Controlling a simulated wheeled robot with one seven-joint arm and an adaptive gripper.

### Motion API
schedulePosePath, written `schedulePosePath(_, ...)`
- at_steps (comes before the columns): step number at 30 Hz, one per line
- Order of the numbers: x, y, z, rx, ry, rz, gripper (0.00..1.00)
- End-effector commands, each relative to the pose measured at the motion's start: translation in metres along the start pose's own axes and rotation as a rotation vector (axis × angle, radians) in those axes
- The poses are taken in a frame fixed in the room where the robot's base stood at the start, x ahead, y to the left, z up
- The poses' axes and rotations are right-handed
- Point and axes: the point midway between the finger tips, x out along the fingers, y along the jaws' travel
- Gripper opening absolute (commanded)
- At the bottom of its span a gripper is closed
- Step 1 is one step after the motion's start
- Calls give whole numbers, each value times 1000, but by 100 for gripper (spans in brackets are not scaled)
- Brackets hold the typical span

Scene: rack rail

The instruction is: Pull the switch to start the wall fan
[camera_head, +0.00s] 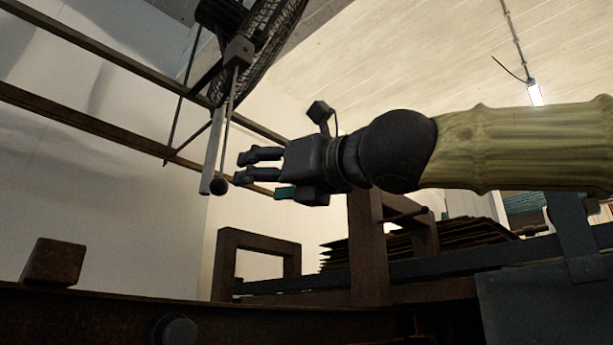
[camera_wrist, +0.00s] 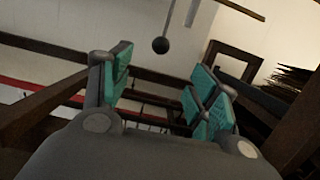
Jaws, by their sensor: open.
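The wall fan (camera_head: 262,42) is at the top of the head view, dark with a wire cage. A thin pull switch (camera_head: 229,110) hangs below its housing and ends in a dark ball (camera_head: 219,186). A wider pale bar hangs beside it. In the wrist view the ball (camera_wrist: 160,45) hangs ahead of the finger gap, upper middle. My gripper (camera_head: 243,166) is open and empty, its fingers pointing left toward the pull switch just right of the ball. In the wrist view the teal-padded fingers (camera_wrist: 162,88) stand wide apart with nothing between them. No contact with the ball shows.
Metal rails (camera_head: 75,125) run along the pale wall behind the switch. A rusty frame (camera_head: 258,241) and a stack of dark sheets (camera_head: 430,246) stand below and right. A rusty beam (camera_head: 110,308) crosses the bottom. Space around the ball looks free.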

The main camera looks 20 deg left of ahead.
Motion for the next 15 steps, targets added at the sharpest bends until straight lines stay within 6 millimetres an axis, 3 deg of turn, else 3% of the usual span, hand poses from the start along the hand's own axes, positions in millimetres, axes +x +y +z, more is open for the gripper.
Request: schedulePosePath(15,50,-1,0,1,1,-1,61)
